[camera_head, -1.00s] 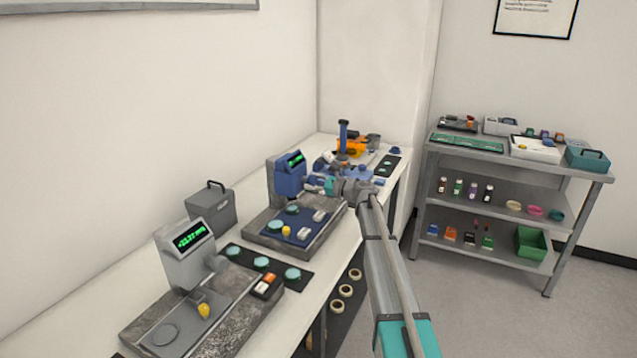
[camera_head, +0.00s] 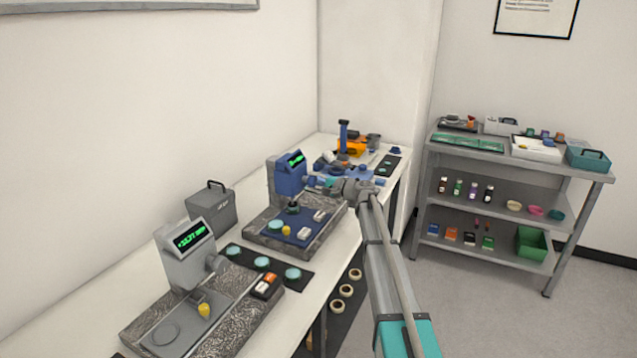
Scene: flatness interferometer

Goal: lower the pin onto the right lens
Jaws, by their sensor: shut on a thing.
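The blue gauge (camera_head: 290,180) with a green-lit display stands on a grey speckled stone base. On its dark blue plate are a teal left lens (camera_head: 275,227) and a right lens (camera_head: 293,210), partly covered by a dark piece. That looks like the gauge's pin, at or just above the lens; contact is too small to tell. My gripper (camera_head: 317,183) is at the right side of the gauge head, shut on what looks like the gauge's side knob (camera_head: 310,182). The fingertips are small and partly hidden.
A yellow knob (camera_head: 286,231) and white buttons sit on the same base. In front stands a grey gauge (camera_head: 188,252) with its own base. A black strip (camera_head: 247,257) with several teal lenses lies between them. An orange item (camera_head: 351,148) and clutter are behind. A shelf cart (camera_head: 510,177) stands right.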

